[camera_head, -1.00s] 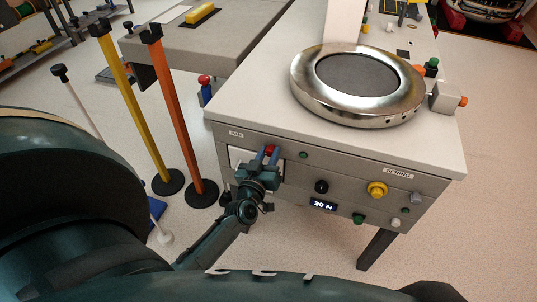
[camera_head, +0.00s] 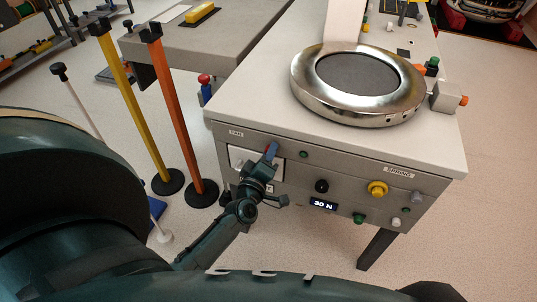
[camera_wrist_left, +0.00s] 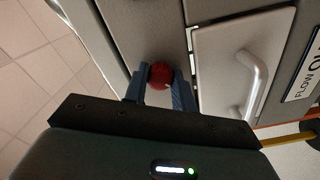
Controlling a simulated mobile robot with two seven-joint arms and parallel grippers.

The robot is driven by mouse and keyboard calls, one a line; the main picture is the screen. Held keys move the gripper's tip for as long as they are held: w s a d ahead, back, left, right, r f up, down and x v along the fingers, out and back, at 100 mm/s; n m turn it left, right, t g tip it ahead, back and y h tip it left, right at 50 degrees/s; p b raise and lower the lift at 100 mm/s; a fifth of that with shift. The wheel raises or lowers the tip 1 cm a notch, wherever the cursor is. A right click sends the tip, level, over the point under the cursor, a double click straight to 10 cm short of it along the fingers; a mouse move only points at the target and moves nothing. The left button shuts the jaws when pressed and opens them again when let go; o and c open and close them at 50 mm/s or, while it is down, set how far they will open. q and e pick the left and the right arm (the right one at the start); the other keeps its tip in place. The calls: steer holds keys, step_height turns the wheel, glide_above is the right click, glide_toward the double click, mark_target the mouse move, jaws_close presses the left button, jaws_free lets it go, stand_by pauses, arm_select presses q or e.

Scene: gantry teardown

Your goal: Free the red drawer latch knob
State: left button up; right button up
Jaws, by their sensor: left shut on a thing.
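The red latch knob (camera_wrist_left: 160,75) is a round red ball on the cabinet's grey front face, beside the white drawer panel (camera_wrist_left: 213,65). In the left wrist view it sits between the two blue fingers of my left gripper (camera_wrist_left: 160,88), which is shut on it. In the head view my left gripper (camera_head: 270,153) is at the upper left of the cabinet front, turned nearly edge-on, and its fingers hide most of the knob. The white drawer panel (camera_head: 238,156) shows just left of the fingers. My right gripper is not in view.
The drawer has a silver bar handle (camera_wrist_left: 252,85). The cabinet front also carries a yellow knob (camera_head: 377,188), a black knob (camera_head: 321,186) and a "30 N" display (camera_head: 323,204). A metal ring (camera_head: 358,84) lies on top. Orange (camera_head: 178,115) and yellow (camera_head: 130,105) posts stand left.

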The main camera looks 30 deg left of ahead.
arm_select(q)
steer(key=n, duration=0.2)
steer(key=shift+f+n, duration=0.1)
steer(key=shift+n, duration=0.3)
steer(key=n+b, duration=0.1)
steer(key=n, duration=0.3)
steer(key=shift+n+b, duration=0.45)
steer(key=shift+n, duration=0.45)
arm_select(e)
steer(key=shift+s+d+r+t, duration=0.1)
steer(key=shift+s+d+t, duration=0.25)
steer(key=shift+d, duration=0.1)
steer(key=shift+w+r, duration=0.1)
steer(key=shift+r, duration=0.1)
arm_select(q)
steer(key=o, duration=1)
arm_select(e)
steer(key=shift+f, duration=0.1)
